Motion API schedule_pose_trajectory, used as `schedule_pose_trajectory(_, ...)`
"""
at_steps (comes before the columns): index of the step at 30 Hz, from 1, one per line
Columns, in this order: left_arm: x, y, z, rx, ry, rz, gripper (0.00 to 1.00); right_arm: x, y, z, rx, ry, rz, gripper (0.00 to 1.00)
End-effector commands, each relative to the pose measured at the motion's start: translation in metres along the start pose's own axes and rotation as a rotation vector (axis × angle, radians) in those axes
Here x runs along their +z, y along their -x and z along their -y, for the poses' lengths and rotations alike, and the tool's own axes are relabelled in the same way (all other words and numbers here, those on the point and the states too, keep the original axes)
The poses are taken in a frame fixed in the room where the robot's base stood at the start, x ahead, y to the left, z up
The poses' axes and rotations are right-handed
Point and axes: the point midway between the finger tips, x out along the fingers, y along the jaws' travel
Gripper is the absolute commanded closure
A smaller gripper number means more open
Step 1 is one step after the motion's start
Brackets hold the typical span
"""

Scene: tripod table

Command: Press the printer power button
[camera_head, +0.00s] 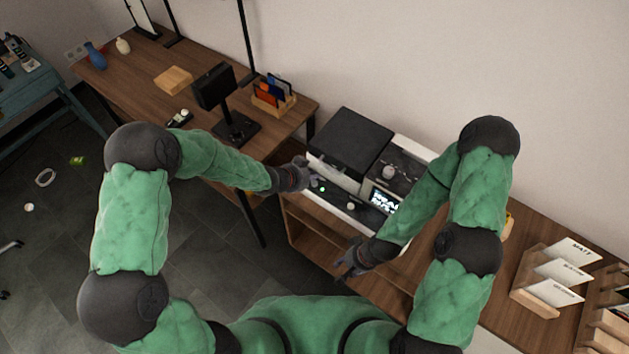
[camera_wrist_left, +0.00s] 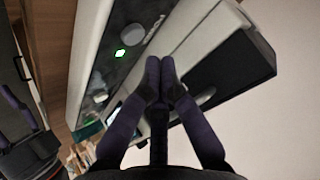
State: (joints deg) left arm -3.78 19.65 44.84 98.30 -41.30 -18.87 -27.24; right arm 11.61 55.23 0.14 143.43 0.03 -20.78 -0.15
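The printer (camera_head: 350,145) has a dark lid and a pale body, and stands on a wooden cabinet. A green light (camera_head: 322,189) glows on its front panel. In the left wrist view the panel shows the green light (camera_wrist_left: 120,54) and a round grey button (camera_wrist_left: 133,36) beside it. My left gripper (camera_head: 309,179) is at the left end of the panel. In the wrist view its fingertips (camera_wrist_left: 160,78) are together with nothing between them, to the side of the light. I cannot tell whether they touch the printer. My right gripper (camera_head: 345,268) hangs in front of the cabinet, apart from the printer.
A wooden desk (camera_head: 135,75) at the left holds a dark monitor (camera_head: 213,88) and a file holder (camera_head: 272,95). A lit display (camera_head: 384,201) is right of the panel. A card rack (camera_head: 548,280) stands on the cabinet at the right.

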Motion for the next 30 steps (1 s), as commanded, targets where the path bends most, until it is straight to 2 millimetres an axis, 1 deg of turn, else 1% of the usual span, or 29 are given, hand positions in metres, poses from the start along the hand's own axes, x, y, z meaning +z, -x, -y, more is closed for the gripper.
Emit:
schedule_pose_trajectory(1,-0.006,0.006,0.003,-0.001,-0.001,-0.001,1.0,0.0,0.006,0.002,0.0,0.0,0.0,0.6)
schedule_pose_trajectory(15,-0.032,0.033,0.014,-0.001,0.0,-0.001,1.0,0.001,0.035,0.012,0.0,0.0,0.0,0.6)
schedule_pose_trajectory(30,-0.032,0.033,0.013,0.0,0.0,0.0,1.0,0.001,0.035,0.012,0.0,0.0,0.0,0.6)
